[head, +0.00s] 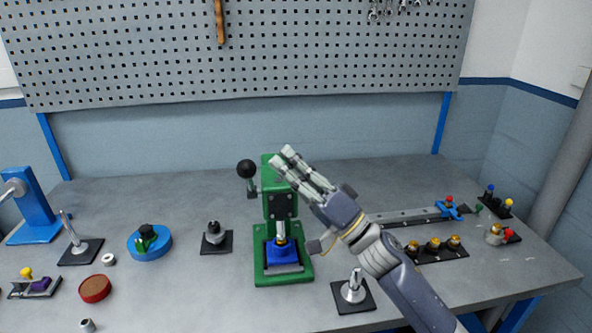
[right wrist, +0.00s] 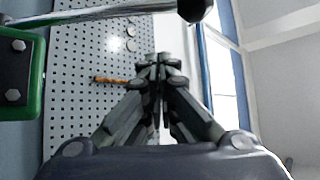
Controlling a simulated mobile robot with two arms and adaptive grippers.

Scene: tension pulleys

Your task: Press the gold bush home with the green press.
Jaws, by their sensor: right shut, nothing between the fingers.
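The green press (head: 267,215) stands at the middle of the bench. Its lever ends in a black ball knob (head: 246,169) to the left of the press head; the silver lever rod (right wrist: 90,18) and the knob (right wrist: 196,8) also show in the right wrist view. A blue holder (head: 284,262) sits on the press base under the ram. A small gold piece, seemingly the gold bush (head: 281,241), shows between ram and holder; how deep it sits is unclear. My right gripper (head: 281,155) is shut and empty, in front of the press top, right of the knob. My left gripper is out of view.
A black rack (head: 440,255) with several gold-topped pieces lies right of the press, before a long grey rail (head: 405,217). A spindle on a black plate (head: 353,292) stands at front right. A black-knobbed fixture (head: 215,238) and a blue round tray (head: 150,250) stand left.

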